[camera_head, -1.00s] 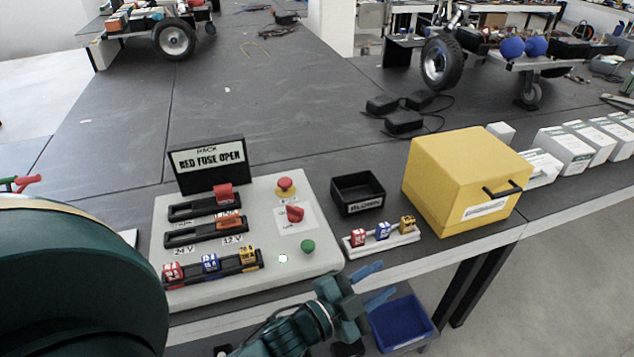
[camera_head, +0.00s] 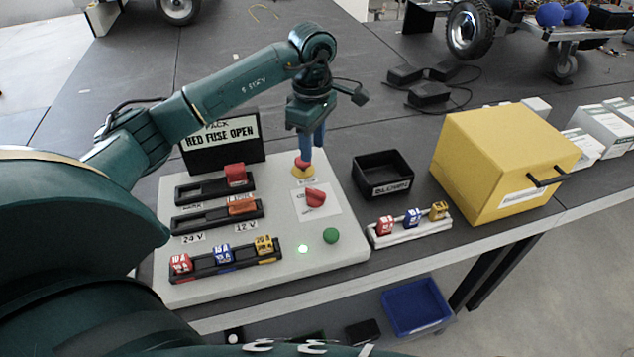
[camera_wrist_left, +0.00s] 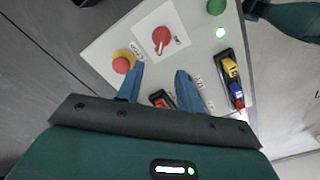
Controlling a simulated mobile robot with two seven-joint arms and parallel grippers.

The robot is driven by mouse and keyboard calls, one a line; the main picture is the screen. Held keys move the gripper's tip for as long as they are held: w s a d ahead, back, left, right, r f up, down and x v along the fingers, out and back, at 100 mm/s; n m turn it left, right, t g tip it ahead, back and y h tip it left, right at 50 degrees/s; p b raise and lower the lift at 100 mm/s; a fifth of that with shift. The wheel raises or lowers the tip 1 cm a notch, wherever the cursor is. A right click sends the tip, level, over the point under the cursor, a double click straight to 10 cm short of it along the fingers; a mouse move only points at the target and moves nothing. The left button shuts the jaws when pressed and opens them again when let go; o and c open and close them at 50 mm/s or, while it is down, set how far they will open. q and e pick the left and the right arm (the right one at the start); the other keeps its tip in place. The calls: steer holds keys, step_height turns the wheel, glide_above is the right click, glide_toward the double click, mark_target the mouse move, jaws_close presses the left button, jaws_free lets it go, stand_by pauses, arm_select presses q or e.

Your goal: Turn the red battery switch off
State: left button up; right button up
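The red battery switch (camera_head: 315,198) is a rotary knob on a white label on the grey panel (camera_head: 335,258). It also shows in the left wrist view (camera_wrist_left: 162,36), beyond my fingertips. My left gripper (camera_head: 311,145) hangs over the panel's back right, fingers down, just behind the switch and by the red push button on a yellow base (camera_head: 302,169). In the left wrist view my left gripper (camera_wrist_left: 161,72) has its blue fingers apart with nothing held between them. The switch is not between them. My right gripper is not in view.
The panel also carries a green button (camera_head: 331,236), a lit green lamp (camera_head: 303,249), fuse rows and a display (camera_head: 219,137) reading "RED FUSE OPEN". A black bin (camera_head: 382,173), a fuse rack (camera_head: 411,228) and a yellow box (camera_head: 503,163) stand to the right.

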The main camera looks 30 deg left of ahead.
mark_target(313, 189)
arm_select(q)
step_height(313, 189, down, 12)
steer(key=shift+f+p, duration=0.25)
steer(key=shift+p, duration=0.45)
steer(key=shift+c, duration=0.2)
jaws_close()
